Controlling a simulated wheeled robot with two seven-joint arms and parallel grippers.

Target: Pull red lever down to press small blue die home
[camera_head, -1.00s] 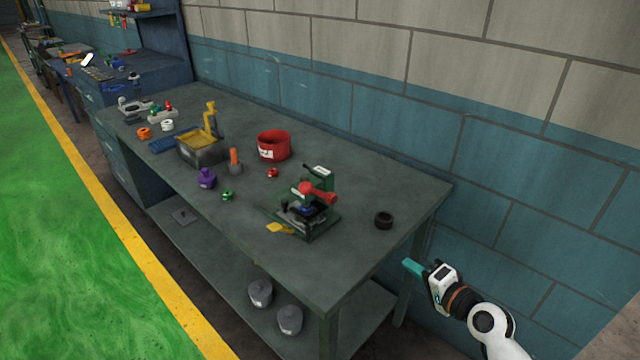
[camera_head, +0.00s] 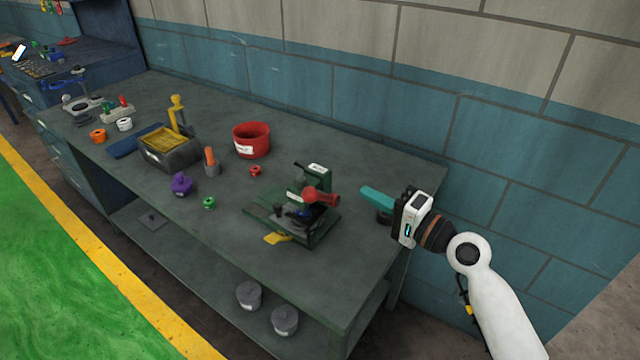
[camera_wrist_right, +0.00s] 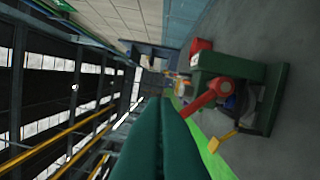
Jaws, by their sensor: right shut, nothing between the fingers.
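The green press (camera_head: 308,211) stands near the right end of the grey workbench. Its red lever (camera_head: 320,197) sticks out to the right, with a round red hub at the press. A small blue die (camera_head: 304,214) shows in the press below the lever; how deep it sits I cannot tell. My right gripper (camera_head: 364,191) is shut and empty, its teal fingers pointing left at the lever, a short gap away. In the right wrist view the red lever (camera_wrist_right: 205,100) and the green press (camera_wrist_right: 228,72) lie right of the closed fingers. My left gripper is not in view.
A yellow tag (camera_head: 277,238) sits by the press's front edge. A red bin (camera_head: 251,140) and a small red piece (camera_head: 255,171) stand behind-left. The wall (camera_head: 480,130) runs along the back.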

